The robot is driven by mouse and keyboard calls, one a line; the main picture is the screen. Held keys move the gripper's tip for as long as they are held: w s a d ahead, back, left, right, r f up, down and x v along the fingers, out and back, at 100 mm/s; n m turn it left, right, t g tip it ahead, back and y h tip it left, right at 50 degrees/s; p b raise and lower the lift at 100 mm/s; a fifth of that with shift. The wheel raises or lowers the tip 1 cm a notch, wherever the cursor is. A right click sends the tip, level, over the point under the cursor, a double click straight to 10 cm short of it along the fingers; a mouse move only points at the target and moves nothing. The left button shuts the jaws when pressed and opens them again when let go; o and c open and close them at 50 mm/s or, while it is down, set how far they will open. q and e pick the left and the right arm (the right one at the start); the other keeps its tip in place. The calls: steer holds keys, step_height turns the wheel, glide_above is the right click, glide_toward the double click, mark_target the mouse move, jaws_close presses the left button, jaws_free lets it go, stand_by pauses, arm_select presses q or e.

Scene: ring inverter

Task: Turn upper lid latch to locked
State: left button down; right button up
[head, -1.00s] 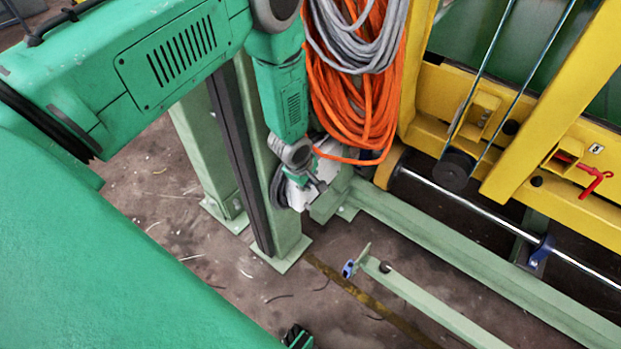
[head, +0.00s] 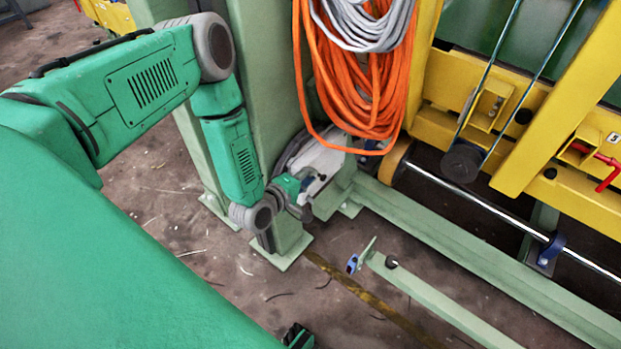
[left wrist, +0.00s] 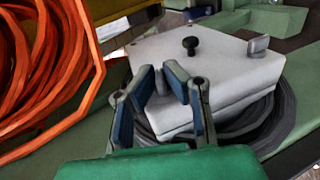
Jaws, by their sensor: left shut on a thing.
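The pale grey inverter box (left wrist: 215,75) has a black knob on its lid and sits on black coiled cable in the left wrist view. It shows partly in the head view (head: 325,160), low on the green post. A small grey latch tab (left wrist: 258,46) stands at its far right corner. My left gripper (left wrist: 160,82) has its blue-padded fingers around another small grey latch at the near left edge of the lid, mostly hidden between the pads. In the head view my left gripper (head: 305,190) reaches the box from the left. My right gripper does not show clearly.
Orange cable (head: 370,95) and grey cable (head: 365,25) hang just above the box. A green post (head: 265,110) stands behind my left arm. A yellow frame (head: 530,100) with a steel rod is on the right. Green rails run along the floor.

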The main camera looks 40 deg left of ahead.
arm_select(q)
steer(key=shift+s+a+f+t+b, duration=0.1)
steer(key=shift+f+t+b, duration=0.35)
steer(key=shift+t+b, duration=0.65)
steer(key=shift+r+t+b, duration=0.1)
steer(key=shift+t+b, duration=0.6)
steer(key=shift+b, duration=0.15)
steer(key=c, duration=1.7)
jaws_free()
steer(key=s, duration=0.8)
steer(key=s+a, duration=0.1)
steer(key=s, duration=0.2)
steer(key=shift+s, duration=0.4)
